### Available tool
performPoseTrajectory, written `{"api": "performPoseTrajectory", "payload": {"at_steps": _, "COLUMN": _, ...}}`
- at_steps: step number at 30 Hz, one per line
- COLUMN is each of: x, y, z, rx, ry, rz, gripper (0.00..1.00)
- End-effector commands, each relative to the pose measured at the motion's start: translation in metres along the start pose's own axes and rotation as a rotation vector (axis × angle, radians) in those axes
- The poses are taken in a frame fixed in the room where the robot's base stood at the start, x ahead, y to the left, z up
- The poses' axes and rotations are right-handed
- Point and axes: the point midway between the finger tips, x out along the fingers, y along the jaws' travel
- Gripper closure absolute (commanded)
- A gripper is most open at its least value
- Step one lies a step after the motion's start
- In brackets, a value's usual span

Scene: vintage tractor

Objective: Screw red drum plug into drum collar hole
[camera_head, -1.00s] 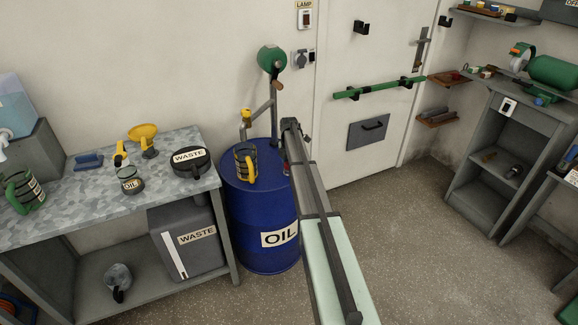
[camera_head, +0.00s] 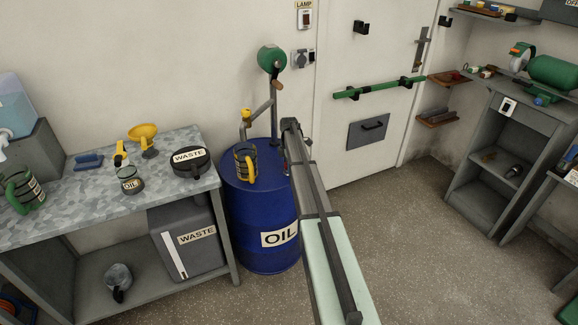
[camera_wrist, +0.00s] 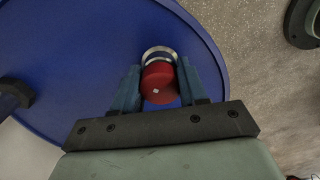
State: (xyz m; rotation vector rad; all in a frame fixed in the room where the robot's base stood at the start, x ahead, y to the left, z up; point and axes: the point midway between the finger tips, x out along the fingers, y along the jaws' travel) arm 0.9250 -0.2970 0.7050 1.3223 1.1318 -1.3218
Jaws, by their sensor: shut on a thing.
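The red drum plug (camera_wrist: 158,82) is between the fingers of my gripper (camera_wrist: 157,88) in the wrist view. My gripper is shut on it. A pale metal ring, the drum collar (camera_wrist: 158,51), shows around the plug's far edge, on the blue lid of the oil drum (camera_wrist: 75,75). The plug overlaps the collar in this view; I cannot tell whether it sits in the hole or just above it. In the head view the blue oil drum (camera_head: 262,218) stands beside the workbench, and my arm hides most of the gripper and plug at its right edge.
A measuring jug with a yellow handle (camera_head: 245,162) stands on the drum lid. A hand pump with a green drum (camera_head: 272,60) rises from the lid behind. The workbench (camera_head: 90,222) holds a black waste can (camera_head: 190,163) and a yellow funnel (camera_head: 143,133).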

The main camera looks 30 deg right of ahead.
Motion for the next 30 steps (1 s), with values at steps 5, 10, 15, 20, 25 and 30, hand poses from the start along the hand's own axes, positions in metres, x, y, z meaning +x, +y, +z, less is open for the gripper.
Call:
{"api": "performPoseTrajectory", "payload": {"at_steps": 5, "x": 0.0002, "y": -0.0006, "z": 0.0008, "rx": 0.001, "ry": -0.001, "rz": -0.001, "gripper": 0.75}}
{"api": "performPoseTrajectory", "payload": {"at_steps": 10, "x": 0.0003, "y": -0.0007, "z": 0.0008, "rx": 0.052, "ry": -0.001, "rz": -0.001, "gripper": 0.75}}
{"api": "performPoseTrajectory", "payload": {"at_steps": 15, "x": 0.0004, "y": -0.0009, "z": 0.0008, "rx": 0.141, "ry": -0.001, "rz": -0.001, "gripper": 0.74}}
{"api": "performPoseTrajectory", "payload": {"at_steps": 20, "x": 0.0004, "y": -0.0009, "z": 0.0008, "rx": 0.152, "ry": -0.001, "rz": -0.001, "gripper": 0.74}}
{"api": "performPoseTrajectory", "payload": {"at_steps": 25, "x": 0.0004, "y": -0.0009, "z": 0.0008, "rx": 0.163, "ry": -0.001, "rz": -0.001, "gripper": 0.74}}
{"api": "performPoseTrajectory", "payload": {"at_steps": 30, "x": 0.0005, "y": -0.001, "z": 0.0007, "rx": 0.263, "ry": -0.001, "rz": -0.001, "gripper": 0.74}}
